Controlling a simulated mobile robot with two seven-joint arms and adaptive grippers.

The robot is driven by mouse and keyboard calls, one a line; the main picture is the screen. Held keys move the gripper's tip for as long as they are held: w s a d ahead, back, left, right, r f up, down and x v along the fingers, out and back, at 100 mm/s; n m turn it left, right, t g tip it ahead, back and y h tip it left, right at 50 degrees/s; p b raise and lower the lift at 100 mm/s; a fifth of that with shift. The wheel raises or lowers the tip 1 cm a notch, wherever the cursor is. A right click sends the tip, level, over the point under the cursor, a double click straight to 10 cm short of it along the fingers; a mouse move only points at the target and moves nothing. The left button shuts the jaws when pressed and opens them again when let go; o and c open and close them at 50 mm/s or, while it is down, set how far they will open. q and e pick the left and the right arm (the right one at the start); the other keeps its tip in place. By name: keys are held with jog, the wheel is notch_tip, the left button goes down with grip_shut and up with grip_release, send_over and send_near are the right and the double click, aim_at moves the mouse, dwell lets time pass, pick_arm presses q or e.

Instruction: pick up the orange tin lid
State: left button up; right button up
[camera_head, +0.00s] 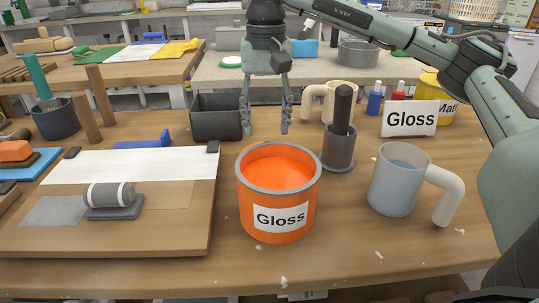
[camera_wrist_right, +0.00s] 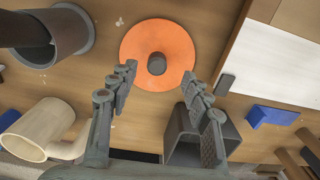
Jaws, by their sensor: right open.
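The orange tin lid (camera_wrist_right: 137,45) is a flat orange disc with a grey knob (camera_wrist_right: 157,63) at its centre, lying on the wooden bench in the right wrist view. In the head view I cannot make it out; the orange tin seems to hide it. That tin (camera_head: 252,200), labelled "Gloss", stands open with orange inside and a grey rim. My right gripper (camera_head: 265,128) hangs pointing down behind the tin, open and empty. In the wrist view its fingertips (camera_wrist_right: 157,76) are spread on either side of the knob, apart from it. My left gripper is not in view.
A dark holder (camera_head: 338,155) with a handle and a cream mug (camera_head: 317,108) stand right of the gripper. A dark bin (camera_head: 215,120) stands left. A grey-blue mug (camera_head: 395,190) is front right. A board (camera_head: 110,240) with a roller (camera_head: 108,195) fills the left.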

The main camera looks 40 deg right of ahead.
jog(key=f, duration=0.4)
jog(key=shift+w+d+f, duration=0.15)
jog(key=shift+d+f, duration=0.2)
jog(key=shift+f, duration=0.05)
grip_shut()
